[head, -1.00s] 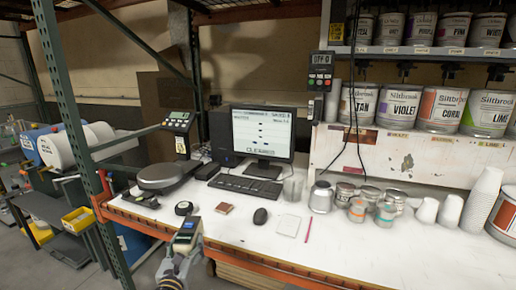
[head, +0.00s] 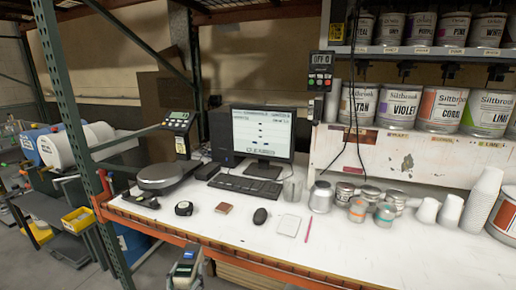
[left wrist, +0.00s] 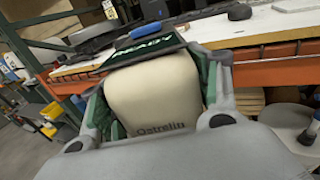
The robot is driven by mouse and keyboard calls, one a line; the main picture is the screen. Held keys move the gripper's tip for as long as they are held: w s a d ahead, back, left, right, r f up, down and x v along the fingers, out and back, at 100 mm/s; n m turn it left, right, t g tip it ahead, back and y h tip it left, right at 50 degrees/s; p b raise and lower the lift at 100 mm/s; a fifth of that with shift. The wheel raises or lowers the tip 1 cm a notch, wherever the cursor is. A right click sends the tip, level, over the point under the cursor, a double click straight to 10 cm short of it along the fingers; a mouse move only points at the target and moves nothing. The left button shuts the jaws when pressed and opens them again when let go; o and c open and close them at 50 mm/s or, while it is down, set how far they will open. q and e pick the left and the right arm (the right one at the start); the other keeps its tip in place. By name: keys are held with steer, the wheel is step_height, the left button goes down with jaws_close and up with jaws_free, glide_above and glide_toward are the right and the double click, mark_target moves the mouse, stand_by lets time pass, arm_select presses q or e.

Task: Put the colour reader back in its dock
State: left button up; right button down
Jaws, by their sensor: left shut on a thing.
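The colour reader (head: 187,269) is a cream block with a dark display at its top. In the left wrist view the reader (left wrist: 155,88) has lettering on its front, a green-black "READY" screen and a blue piece on top. My left gripper (head: 186,275) is shut on it, with green-grey fingers on both sides in the left wrist view (left wrist: 157,100). The reader is in front of the bench's front edge, at the bottom of the head view. I cannot tell which item is the dock; small dark items (head: 144,198) sit at the bench's left end. My right gripper is not in view.
The white bench (head: 255,229) has an orange front beam (head: 245,262) and a green upright (head: 66,100) at left. A round-topped scale (head: 160,175), black puck (head: 184,208), brown square (head: 223,208), mouse (head: 260,215) and keyboard (head: 245,187) stand on it. Tins and cups fill the right.

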arm_select(q)
steer(key=s+f, duration=0.1)
steer(key=f, duration=0.1)
steer(key=s+f, duration=0.2)
steer(key=shift+s+a+f, duration=0.1)
steer(key=shift+s+f, duration=0.7)
steer(key=shift+f, duration=0.05)
stand_by(1.7)
